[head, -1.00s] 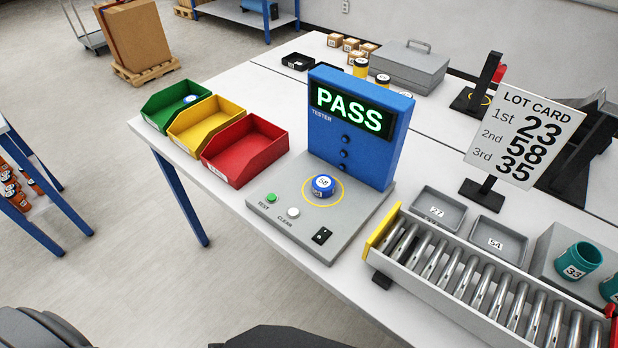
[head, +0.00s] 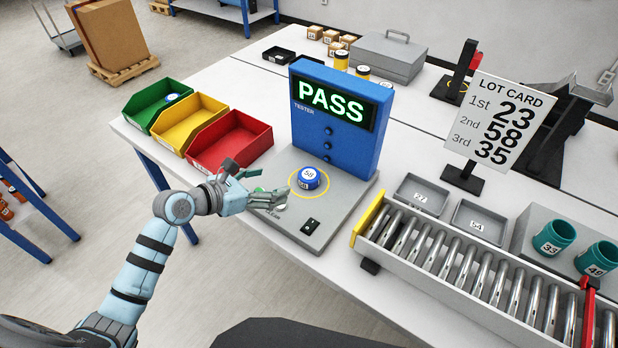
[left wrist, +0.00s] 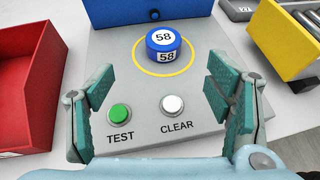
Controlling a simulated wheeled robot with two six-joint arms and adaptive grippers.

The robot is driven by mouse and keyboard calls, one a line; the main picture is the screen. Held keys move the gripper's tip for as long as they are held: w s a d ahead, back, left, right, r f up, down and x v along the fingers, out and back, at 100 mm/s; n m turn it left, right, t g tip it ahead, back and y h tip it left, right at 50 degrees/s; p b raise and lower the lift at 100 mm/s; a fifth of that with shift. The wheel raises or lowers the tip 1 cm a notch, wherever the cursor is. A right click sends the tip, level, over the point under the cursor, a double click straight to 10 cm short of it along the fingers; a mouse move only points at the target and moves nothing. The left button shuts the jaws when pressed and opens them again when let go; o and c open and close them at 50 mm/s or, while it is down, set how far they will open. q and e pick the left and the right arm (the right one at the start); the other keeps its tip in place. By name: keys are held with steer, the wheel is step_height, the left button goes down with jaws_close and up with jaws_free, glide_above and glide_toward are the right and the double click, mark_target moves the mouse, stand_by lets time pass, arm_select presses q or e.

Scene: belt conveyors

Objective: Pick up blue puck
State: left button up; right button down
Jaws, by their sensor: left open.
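The blue puck (head: 308,178), labelled 58, sits inside the yellow ring on the grey base (head: 334,222) of the tester (head: 338,120). The tester's display reads PASS in green. In the left wrist view the puck (left wrist: 163,46) stands upright ahead of the fingers, with 58 on its top and side. My left gripper (head: 272,190) is open and empty, just left of the puck and over the front-left part of the base. In the left wrist view its teal fingers (left wrist: 158,108) are spread wide, with the TEST and CLEAR buttons between them. My right gripper does not show.
Green (head: 150,108), yellow (head: 188,125) and red (head: 245,145) bins stand left of the tester; the green one holds a blue puck. A roller conveyor (head: 480,270), small grey trays (head: 420,195) and a lot card (head: 505,118) reading 23, 58, 35 are at right.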

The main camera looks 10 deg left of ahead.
mark_target(307, 175)
arm_select(q)
steer(key=b+x, duration=0.1)
steer(key=x, duration=0.5)
steer(key=b+x, duration=0.2)
steer(key=x, duration=0.4)
steer(key=shift+s+d+f, duration=0.15)
steer(key=shift+s+d, duration=0.05)
steer(key=shift+d, duration=0.05)
steer(key=shift+w+d+f, duration=0.1)
steer(key=shift+w+d, duration=0.15)
steer(key=shift+w, duration=0.1)
steer(key=c, duration=1.4)
